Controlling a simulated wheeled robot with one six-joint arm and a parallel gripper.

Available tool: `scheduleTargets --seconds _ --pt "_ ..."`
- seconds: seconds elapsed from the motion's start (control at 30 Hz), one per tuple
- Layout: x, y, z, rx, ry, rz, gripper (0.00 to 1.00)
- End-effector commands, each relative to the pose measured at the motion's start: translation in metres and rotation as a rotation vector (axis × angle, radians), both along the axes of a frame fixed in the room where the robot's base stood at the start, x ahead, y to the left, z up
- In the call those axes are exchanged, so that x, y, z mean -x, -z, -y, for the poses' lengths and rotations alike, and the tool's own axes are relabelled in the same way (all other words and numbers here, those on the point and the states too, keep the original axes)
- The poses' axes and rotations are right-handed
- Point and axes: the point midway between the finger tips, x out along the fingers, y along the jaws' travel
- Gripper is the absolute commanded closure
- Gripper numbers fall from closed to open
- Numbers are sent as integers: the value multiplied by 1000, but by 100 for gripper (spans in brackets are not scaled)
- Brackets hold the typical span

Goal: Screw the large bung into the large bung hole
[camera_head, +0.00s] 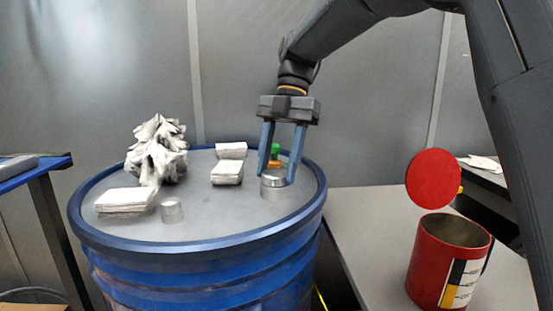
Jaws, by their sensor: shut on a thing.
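A blue drum with a grey top and a raised blue rim (90,226) stands in the middle of the view. My gripper (277,180) points down over the right part of the drum top. Its two blue fingers are shut on a round silver metal piece (275,189), which looks like the large bung. The piece is upright at the drum top; I cannot tell whether it sits in a hole, as its underside is hidden. A smaller silver cylinder (172,210), perhaps a small bung, stands at the front left of the top. No open bung hole is visible.
The drum top also holds folded white stacks (125,201), a crumpled pale heap (157,150) and a green and orange object (275,153) just behind my gripper. An open red can (440,268) stands at the right. The drum top's front middle is clear.

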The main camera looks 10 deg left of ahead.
Motion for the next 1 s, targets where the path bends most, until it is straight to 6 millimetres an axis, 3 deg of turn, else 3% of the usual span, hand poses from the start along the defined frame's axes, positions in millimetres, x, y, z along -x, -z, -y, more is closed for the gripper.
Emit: scheduleTargets --seconds 0.3,0.53,0.63,0.67,0.77,1.0 --pt "1 3 2 5 22 -4 86" --pt "3 1 4 5 304 -5 86" --pt "2 4 3 6 287 -5 86" --pt "2 4 3 6 287 -5 49" --pt "1 4 2 5 286 -4 33" --pt "1 2 2 2 284 -2 33"
